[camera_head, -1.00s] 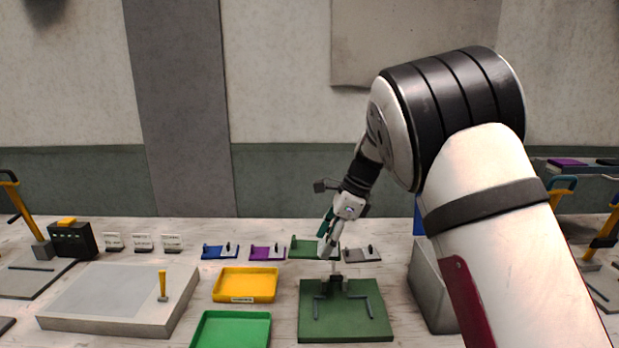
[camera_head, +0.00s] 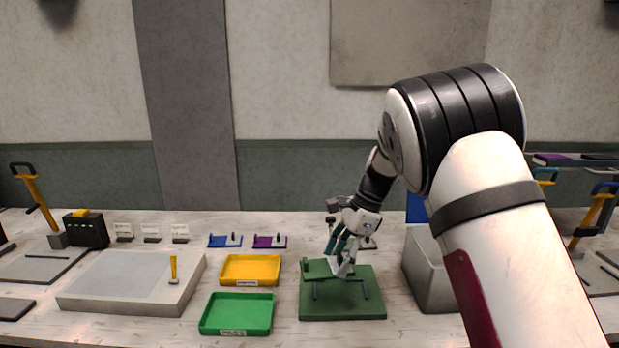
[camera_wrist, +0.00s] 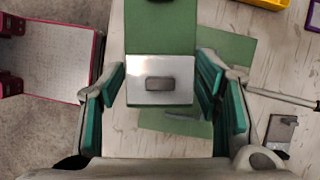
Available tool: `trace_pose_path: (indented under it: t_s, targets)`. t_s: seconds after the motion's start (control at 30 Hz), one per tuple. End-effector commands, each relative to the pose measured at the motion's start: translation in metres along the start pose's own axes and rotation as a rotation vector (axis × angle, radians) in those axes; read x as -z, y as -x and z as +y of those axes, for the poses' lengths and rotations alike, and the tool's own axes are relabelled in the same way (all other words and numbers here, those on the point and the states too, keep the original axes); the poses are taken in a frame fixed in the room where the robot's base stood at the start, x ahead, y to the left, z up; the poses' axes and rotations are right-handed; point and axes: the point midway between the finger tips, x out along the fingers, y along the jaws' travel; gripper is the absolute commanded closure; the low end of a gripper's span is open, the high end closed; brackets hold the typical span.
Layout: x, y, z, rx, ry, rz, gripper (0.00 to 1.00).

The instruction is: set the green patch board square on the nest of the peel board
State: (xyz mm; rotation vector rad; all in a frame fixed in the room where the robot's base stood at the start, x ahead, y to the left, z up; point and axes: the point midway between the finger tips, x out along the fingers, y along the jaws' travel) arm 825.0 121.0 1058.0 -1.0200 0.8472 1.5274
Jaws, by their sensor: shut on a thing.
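The green patch board (camera_head: 318,268) is held in my gripper (camera_head: 343,262), over the back of the peel board. In the wrist view the patch board (camera_wrist: 160,35) hangs between the teal fingers (camera_wrist: 160,88), with a pale plate and a grey block at its near end. The peel board (camera_head: 342,309) is a larger green plate with dark rails of its nest. In the wrist view it shows below and to the right of the patch board (camera_wrist: 230,52), turned relative to it. The patch board covers much of the nest. I cannot tell whether the boards touch.
A yellow tray (camera_head: 250,269) and a green tray (camera_head: 237,314) stand left of the peel board. A grey bin (camera_head: 428,270) stands close on its right. Blue (camera_head: 225,241) and purple (camera_head: 269,242) boards lie behind. A grey slab (camera_head: 130,282) is farther left.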

Motion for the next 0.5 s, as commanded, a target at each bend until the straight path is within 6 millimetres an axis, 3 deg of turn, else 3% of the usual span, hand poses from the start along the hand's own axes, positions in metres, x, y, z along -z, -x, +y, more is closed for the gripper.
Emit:
trace_pose_path:
  t_s: [0.27, 0.5]
  targets:
    - [0.043, -0.027, 0.03, -0.131, 0.303, -0.001, 0.7]
    - [0.091, -0.056, 0.074, -0.314, 0.746, -0.003, 0.7]
